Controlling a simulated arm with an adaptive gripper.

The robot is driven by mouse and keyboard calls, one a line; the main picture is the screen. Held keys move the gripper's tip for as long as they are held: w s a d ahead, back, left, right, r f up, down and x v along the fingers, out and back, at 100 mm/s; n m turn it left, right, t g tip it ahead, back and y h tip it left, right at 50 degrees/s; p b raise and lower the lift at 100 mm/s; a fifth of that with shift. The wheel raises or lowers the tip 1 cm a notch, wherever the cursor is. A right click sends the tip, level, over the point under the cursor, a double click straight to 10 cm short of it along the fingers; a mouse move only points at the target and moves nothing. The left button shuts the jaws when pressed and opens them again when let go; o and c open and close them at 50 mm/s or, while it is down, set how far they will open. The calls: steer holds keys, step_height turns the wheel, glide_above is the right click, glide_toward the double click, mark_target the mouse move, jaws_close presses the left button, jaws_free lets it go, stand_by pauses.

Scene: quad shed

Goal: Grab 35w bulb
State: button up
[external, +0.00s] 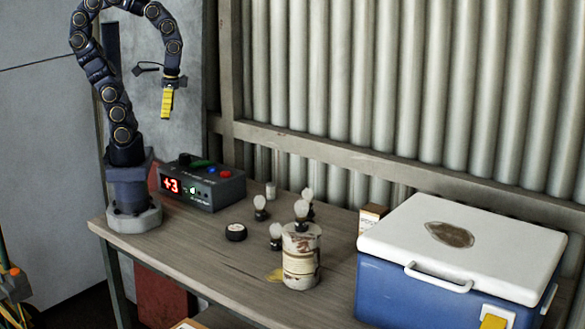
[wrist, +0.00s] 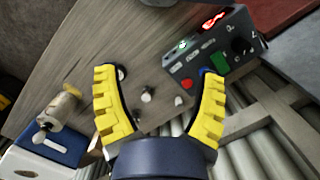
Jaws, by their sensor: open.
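Several small bulbs with pale globes and dark bases are on the wooden bench. One bulb (external: 260,206) stands behind the black disc, another bulb (external: 308,196) is further right, and a third bulb (external: 276,235) is beside the can. No wattage is readable, so I cannot tell which is 35w. My gripper (external: 167,104) is high above the bench, left of the bulbs. In the wrist view its yellow fingers (wrist: 160,72) are spread and empty, with a bulb (wrist: 147,96) between them in the picture.
A dark control box (external: 205,184) with a red "+3" display stands at the back left. A blue cooler (external: 450,255) with a white lid fills the right, next to a small carton (external: 371,217). Corrugated wall is behind.

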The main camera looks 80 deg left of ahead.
steer(key=w+a+f+m+y, duration=0.2)
steer(key=w+f+m, duration=0.15)
steer(key=w, duration=0.35)
steer(key=m+t+y, duration=0.3)
steer(key=m+y, duration=0.1)
steer(key=m, duration=1.2)
glide_above(259, 197)
steer(key=s+d, duration=0.1)
steer(key=d, duration=0.2)
step_height(259, 197, down, 16)
steer(key=shift+s+f+m, duration=0.1)
steer(key=shift+f+m, duration=0.15)
steer(key=shift+f, duration=0.1)
steer(key=shift+a+f, duration=0.15)
steer(key=shift+f, duration=0.2)
steer(key=x, duration=0.7)
steer(key=shift+w+r, duration=0.1)
steer(key=shift+w, duration=0.2)
steer(key=shift+c, duration=0.4)
steer(key=c, duration=1.1)
